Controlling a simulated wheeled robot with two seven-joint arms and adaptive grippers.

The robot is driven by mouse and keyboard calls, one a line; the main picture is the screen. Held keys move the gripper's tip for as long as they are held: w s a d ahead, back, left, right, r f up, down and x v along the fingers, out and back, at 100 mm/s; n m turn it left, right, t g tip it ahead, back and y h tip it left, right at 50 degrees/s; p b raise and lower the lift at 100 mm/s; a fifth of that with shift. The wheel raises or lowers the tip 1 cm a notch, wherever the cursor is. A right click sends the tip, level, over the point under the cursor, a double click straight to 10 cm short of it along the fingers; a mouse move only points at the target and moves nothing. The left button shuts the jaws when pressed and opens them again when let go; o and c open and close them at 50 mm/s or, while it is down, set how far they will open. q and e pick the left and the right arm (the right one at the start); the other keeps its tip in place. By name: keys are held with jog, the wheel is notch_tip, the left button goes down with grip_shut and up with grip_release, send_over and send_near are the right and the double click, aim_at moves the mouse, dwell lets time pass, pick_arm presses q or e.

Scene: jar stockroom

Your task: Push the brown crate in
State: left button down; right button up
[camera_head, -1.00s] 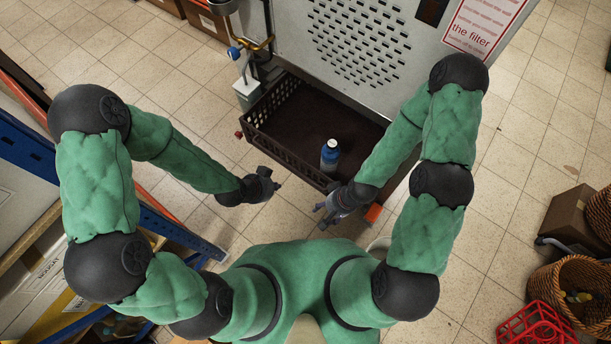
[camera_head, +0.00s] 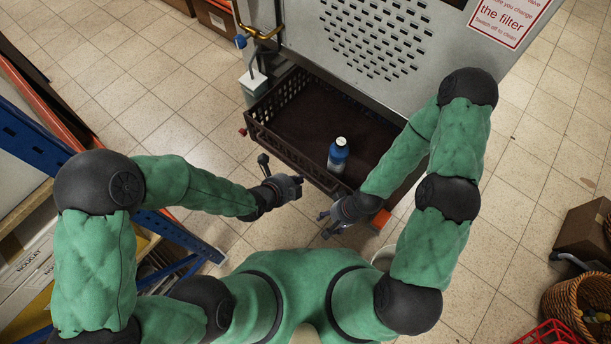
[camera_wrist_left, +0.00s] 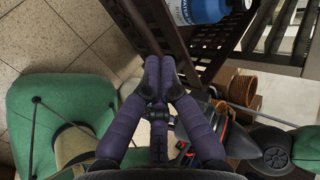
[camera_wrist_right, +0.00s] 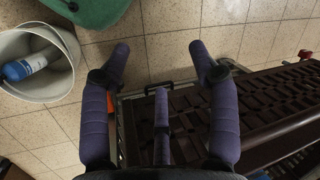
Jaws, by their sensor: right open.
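The brown crate (camera_head: 310,112) has slatted walls and sits at the base of a grey machine, sticking out from it. A blue bottle with a white cap (camera_head: 338,154) stands inside near the crate's front. My left gripper (camera_head: 297,187) is close to the crate's front wall; in the left wrist view its fingertips (camera_wrist_left: 158,72) meet with nothing between them. The crate (camera_wrist_left: 212,52) shows just beyond. My right gripper (camera_head: 327,223) is near the crate's front right corner. In the right wrist view its fingers (camera_wrist_right: 158,48) are spread and empty, with the crate (camera_wrist_right: 265,105) beside them.
A grey machine with a perforated panel (camera_head: 365,40) stands behind the crate. A blue shelf frame (camera_head: 30,140) is at the left. A wicker basket (camera_head: 570,305) and a box (camera_head: 585,228) are at the right. A white bin (camera_wrist_right: 62,62) holds a blue bottle.

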aim_at(309, 175)
pick_arm(q)
jog(key=b+x, duration=0.3)
jog(key=x, duration=0.5)
jog(key=shift+s+f+b, duration=0.1)
jog(key=shift+b, duration=0.3)
jog(key=shift+w+d+f, duration=0.35)
jog(key=shift+w+f, duration=0.05)
jog(key=shift+w, duration=0.1)
jog(key=w+d+p, duration=0.2)
jog(key=w+d, duration=1.3)
jog(key=w, duration=0.2)
jog(key=shift+w+d, duration=0.35)
jog(key=shift+d, duration=0.05)
jog(key=shift+w+r, duration=0.1)
jog(key=shift+r, duration=0.05)
